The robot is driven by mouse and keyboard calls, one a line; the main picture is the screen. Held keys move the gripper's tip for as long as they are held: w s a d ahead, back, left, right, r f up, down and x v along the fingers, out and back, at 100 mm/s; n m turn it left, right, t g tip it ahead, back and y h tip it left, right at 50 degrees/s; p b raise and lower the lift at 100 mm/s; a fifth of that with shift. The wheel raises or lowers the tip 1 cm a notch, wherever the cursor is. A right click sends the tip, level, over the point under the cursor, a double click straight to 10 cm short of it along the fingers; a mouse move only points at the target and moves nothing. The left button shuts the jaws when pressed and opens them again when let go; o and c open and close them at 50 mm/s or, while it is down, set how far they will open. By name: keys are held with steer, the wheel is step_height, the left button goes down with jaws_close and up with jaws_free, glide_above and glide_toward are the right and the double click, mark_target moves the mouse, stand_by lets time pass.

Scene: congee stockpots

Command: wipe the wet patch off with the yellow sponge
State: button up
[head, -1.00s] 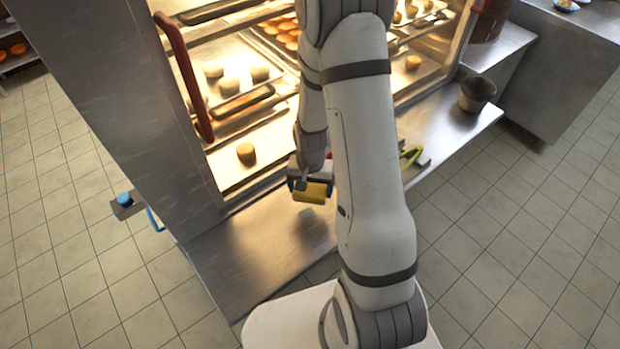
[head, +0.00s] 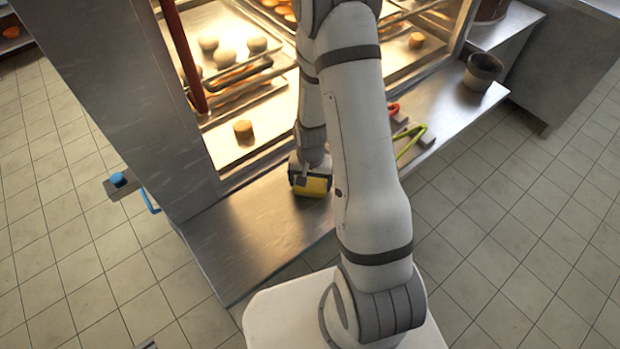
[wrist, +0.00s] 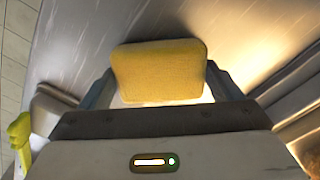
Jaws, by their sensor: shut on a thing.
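The yellow sponge (head: 311,187) is held between the fingers of my gripper (head: 310,176), low over the steel shelf (head: 250,235) in front of the lit cabinet. In the wrist view the sponge (wrist: 160,71) sits squarely between the two fingers of my gripper (wrist: 160,88). The sponge looks to be at or very near the shelf surface; I cannot tell whether it touches. I cannot make out the wet patch for certain; glare and the sponge may hide it.
Green-handled tongs (head: 411,142) lie on the shelf to the right, with a red-handled item (head: 394,109) behind them. A dark pot (head: 482,72) stands at the shelf's far right. Trays of buns (head: 235,75) fill the cabinet. The left part of the shelf is clear.

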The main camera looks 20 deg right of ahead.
mark_target(300, 190)
steer(key=shift+s+a+f+p, duration=0.1)
steer(key=shift+s+a+p, duration=0.15)
steer(key=shift+a, duration=0.5)
steer(key=shift+s+a+p, duration=0.15)
steer(key=shift+s+a, duration=0.05)
steer(key=shift+a, duration=0.55)
steer(key=shift+c, duration=0.3)
steer(key=shift+s+a+f, duration=0.15)
steer(key=shift+a, duration=0.2)
steer(key=shift+s, duration=0.1)
steer(key=shift+w+d, duration=0.45)
steer(key=shift+d, duration=0.65)
steer(key=shift+w+d, duration=0.3)
steer(key=shift+d, duration=0.45)
step_height(300, 190, up, 3)
steer(key=shift+f+p, duration=0.1)
steer(key=shift+p, duration=0.5)
steer(key=shift+r+p, duration=1.8)
steer(key=shift+r, duration=0.95)
